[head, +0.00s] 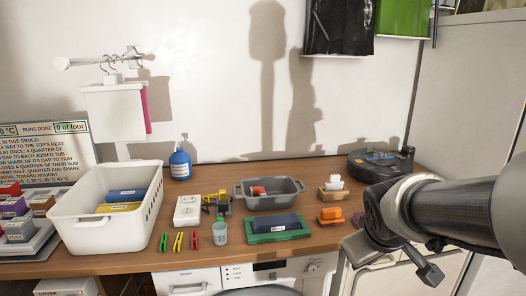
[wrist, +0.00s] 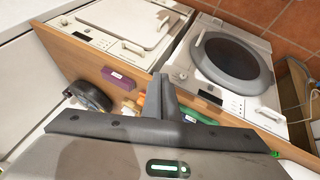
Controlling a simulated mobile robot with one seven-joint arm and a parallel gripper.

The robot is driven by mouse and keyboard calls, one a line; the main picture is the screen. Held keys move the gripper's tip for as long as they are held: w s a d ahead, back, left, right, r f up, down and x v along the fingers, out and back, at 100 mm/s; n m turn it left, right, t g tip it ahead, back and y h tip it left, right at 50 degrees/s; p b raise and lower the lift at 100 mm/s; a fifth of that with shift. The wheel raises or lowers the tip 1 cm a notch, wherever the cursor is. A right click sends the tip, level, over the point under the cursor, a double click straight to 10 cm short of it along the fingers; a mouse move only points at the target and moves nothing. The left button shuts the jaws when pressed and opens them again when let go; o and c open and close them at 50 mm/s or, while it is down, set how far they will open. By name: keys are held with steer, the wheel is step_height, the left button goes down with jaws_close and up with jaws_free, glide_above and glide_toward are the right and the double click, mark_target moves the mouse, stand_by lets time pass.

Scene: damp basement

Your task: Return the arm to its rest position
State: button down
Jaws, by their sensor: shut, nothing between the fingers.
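My arm reaches in from the right edge of the head view, and my gripper (head: 430,273) hangs in front of the right end of the wooden counter (head: 300,175). In the wrist view my gripper (wrist: 162,92) shows its fingers together, with nothing held. It is apart from the objects on the counter. The arm hides part of the counter's right end and the cabinet beside it.
A white basket (head: 92,235), blue bottle (head: 180,164), grey tub (head: 287,199), green tray (head: 252,239), orange sponge-like item (head: 331,216) and round black device (head: 380,163) crowd the counter. A washing machine (wrist: 222,60) stands below. The air in front looks clear.

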steer(key=s+a+r+m+y, duration=0.4)
steer(key=s+a, duration=0.5)
steer(key=s, duration=0.5)
step_height(320, 180, up, 17)
steer(key=h+p, duration=0.1)
steer(key=p, duration=1.5)
steer(key=shift+w+d+g+p, duration=0.35)
steer(key=shift+w+d+g, duration=0.05)
steer(key=shift+w, duration=0.05)
